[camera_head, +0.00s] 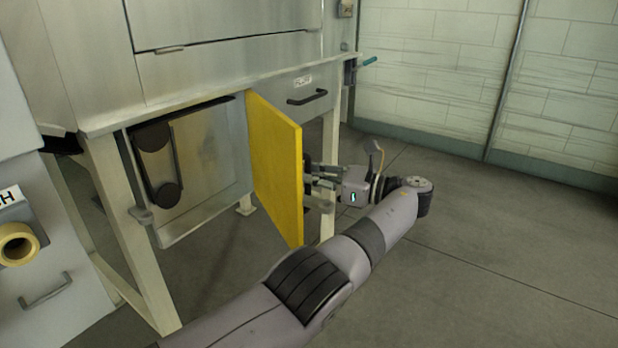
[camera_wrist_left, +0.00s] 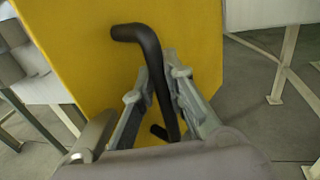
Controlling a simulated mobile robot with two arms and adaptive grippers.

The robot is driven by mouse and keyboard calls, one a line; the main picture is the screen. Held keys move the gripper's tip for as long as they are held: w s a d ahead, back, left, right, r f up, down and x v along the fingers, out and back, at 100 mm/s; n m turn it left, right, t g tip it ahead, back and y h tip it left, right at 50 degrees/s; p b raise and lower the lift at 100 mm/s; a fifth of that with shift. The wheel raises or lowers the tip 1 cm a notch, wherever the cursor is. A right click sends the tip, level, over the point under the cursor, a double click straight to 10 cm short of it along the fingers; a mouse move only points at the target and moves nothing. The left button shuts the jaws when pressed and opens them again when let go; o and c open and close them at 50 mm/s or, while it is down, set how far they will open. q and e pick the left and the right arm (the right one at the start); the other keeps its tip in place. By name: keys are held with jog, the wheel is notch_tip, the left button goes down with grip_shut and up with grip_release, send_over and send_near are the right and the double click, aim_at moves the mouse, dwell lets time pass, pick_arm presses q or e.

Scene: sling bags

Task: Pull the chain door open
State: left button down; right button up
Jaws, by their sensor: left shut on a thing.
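The yellow chain door (camera_head: 275,168) stands swung out from the front of the grey machine, edge toward the head camera. Behind it the opening shows a dark chain drive with two round ends (camera_head: 158,165). In the left wrist view the yellow door panel (camera_wrist_left: 85,50) fills much of the picture, with a black bar handle (camera_wrist_left: 150,60) on it. My left gripper (camera_head: 315,178) is at the door's right face. Its two fingers (camera_wrist_left: 160,95) are closed around the handle from both sides. The right gripper is not in view.
A black drawer handle (camera_head: 307,97) sits on the machine front above the door. A teal-tipped lever (camera_head: 368,62) sticks out at the machine's right corner. Machine legs (camera_head: 130,230) stand below. A cabinet with a yellow ring (camera_head: 17,244) is at left. The floor at right is clear.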

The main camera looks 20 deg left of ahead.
pick_arm(q)
jog(key=shift+a+r, duration=0.1)
jog(key=c, duration=1.9)
grip_release()
jog(key=shift+a, duration=0.15)
